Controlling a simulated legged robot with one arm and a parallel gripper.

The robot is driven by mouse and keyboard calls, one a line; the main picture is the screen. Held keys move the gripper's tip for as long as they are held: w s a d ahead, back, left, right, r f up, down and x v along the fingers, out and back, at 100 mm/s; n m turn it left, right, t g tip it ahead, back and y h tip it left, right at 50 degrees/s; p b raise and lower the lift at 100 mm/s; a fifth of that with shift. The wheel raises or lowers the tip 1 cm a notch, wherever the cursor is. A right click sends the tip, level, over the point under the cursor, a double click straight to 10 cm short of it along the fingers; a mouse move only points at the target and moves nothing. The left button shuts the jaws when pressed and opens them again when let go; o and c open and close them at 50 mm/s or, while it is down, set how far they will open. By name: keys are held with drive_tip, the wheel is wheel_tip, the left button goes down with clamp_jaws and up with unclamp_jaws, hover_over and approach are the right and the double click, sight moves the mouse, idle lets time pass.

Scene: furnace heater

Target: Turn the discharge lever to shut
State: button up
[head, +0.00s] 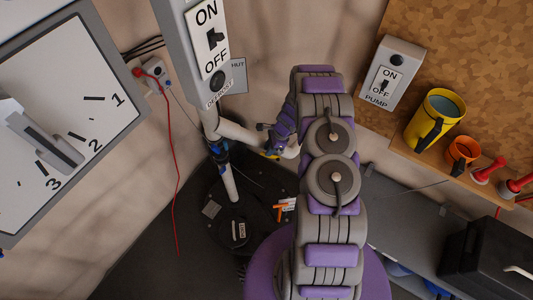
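My gripper (274,140) is at the end of my purple and grey arm, beside the white pipe (242,133) in the middle. It is small and partly hidden by the arm, so its fingers cannot be told open or shut. A yellow bit (271,156) shows just below it at the pipe; I cannot tell if it is part of the discharge lever or touched by the gripper. A grey wall sign (238,75) reads "HUT", its first part covered. An orange T-shaped handle (281,208) with white tags is lower down near the black base.
An ON/OFF switch box (206,45) hangs above the pipe. A pump switch box (391,72) is on the right wall. A shelf holds a yellow mug (434,120) and an orange cup (462,152). A large dial (62,125) fills the left. A red cable (173,165) hangs beside it.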

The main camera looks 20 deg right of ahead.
drive_tip(key=shift+a+x, duration=0.25)
drive_tip(key=shift+x, duration=1.5)
drive_tip(key=shift+r, duration=0.1)
drive_tip(key=shift+d, duration=0.2)
drive_tip(key=shift+c, duration=0.3)
clamp_jaws()
drive_tip(key=shift+a, duration=0.1)
